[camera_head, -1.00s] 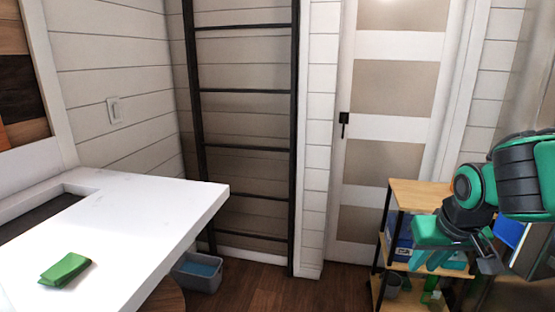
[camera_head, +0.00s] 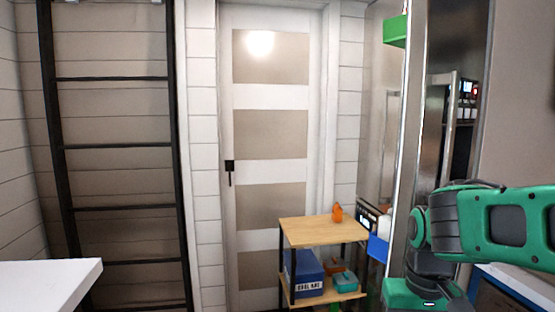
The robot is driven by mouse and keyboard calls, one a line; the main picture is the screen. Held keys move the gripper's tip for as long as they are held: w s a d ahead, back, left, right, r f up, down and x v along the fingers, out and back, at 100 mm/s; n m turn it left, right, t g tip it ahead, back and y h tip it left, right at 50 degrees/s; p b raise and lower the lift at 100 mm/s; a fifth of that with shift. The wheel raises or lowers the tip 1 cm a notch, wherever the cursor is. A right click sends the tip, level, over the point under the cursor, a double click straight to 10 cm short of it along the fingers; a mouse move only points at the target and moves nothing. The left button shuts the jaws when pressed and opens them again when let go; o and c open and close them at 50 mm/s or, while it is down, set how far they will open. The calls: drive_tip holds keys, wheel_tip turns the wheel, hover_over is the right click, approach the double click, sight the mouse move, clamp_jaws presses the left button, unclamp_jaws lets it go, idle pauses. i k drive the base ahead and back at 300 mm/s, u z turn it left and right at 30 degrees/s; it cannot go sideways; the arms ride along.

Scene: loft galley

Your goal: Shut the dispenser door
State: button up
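A tall, dark, glossy panel with bright metal edges (camera_head: 440,110) stands at the right of the head view. It looks like the dispenser door, but I cannot be sure; how far it stands open is unclear. A green bin (camera_head: 395,30) shows at its upper left edge. My gripper (camera_head: 418,296) is at the bottom right, in front of the panel's lower part. Its fingers are cut off by the frame edge, so its opening is hidden. I see no contact with the panel.
A wooden shelf unit (camera_head: 318,231) stands left of the panel, with an orange item (camera_head: 337,213) on top and a blue box (camera_head: 304,275) below. A closed room door (camera_head: 270,145) and a black ladder (camera_head: 115,147) are behind. A white counter corner (camera_head: 45,284) is at lower left.

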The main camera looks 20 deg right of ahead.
sight(444, 43)
drive_tip(key=z, duration=0.75)
drive_tip(key=k, duration=1)
drive_tip(key=z, duration=0.3)
drive_tip(key=i, duration=0.5)
drive_tip(key=u, duration=0.05)
